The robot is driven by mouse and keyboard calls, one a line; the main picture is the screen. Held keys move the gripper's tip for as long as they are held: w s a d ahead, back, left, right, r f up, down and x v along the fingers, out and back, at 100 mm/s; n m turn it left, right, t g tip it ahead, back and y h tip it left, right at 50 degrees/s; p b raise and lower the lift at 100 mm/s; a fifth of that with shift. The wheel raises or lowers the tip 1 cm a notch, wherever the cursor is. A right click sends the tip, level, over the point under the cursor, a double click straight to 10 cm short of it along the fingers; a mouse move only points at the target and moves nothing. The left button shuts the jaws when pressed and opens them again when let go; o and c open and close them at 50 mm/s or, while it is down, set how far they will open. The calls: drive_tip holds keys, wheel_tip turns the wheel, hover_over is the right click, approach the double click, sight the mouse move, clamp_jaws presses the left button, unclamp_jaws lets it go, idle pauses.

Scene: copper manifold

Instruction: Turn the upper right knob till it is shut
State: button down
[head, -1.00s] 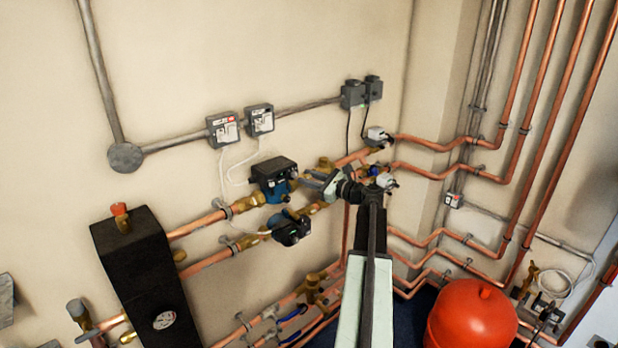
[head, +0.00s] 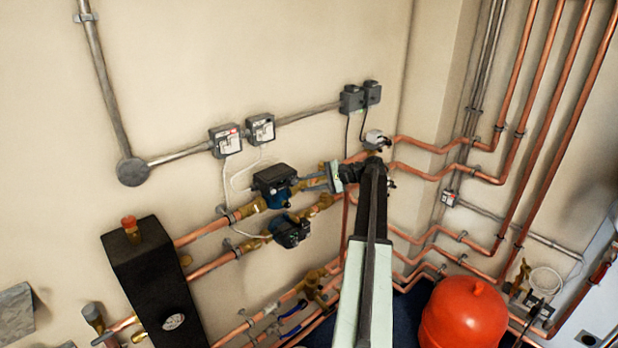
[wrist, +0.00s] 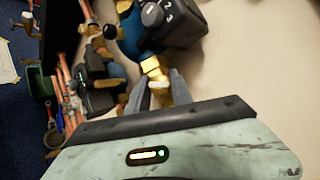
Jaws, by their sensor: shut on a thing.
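The upper pipe run carries a blue pump with a black head (head: 272,185), with brass fittings beside it. My gripper (head: 308,183) reaches in from the right, just right of this pump. In the wrist view my gripper (wrist: 157,88) has its two grey fingers on either side of a brass part (wrist: 153,68), which I take for the upper right knob, and is shut on it. The pump's black head (wrist: 180,25) shows just beyond. In the head view the knob is mostly hidden by my gripper, and its turn angle cannot be told.
A second pump (head: 291,231) sits just below on the lower pipe. A white-capped valve (head: 376,139) is close to my wrist at the upper right. A black manifold box (head: 150,270) stands left, a red tank (head: 464,318) lower right.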

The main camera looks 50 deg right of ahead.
drive_tip(key=n+g+p, duration=0.2)
drive_tip(key=n+p, duration=0.1)
drive_tip(key=shift+r, duration=0.25)
drive_tip(key=shift+f+n+g+h+p, duration=0.15)
drive_tip(key=shift+n+g+h+p, duration=0.2)
drive_tip(key=shift+n+p, duration=0.45)
drive_tip(key=shift+f+n+g, duration=0.1)
drive_tip(key=shift+n+g, duration=0.2)
drive_tip(key=shift+g, duration=0.05)
drive_tip(key=c, duration=1.4)
unclamp_jaws()
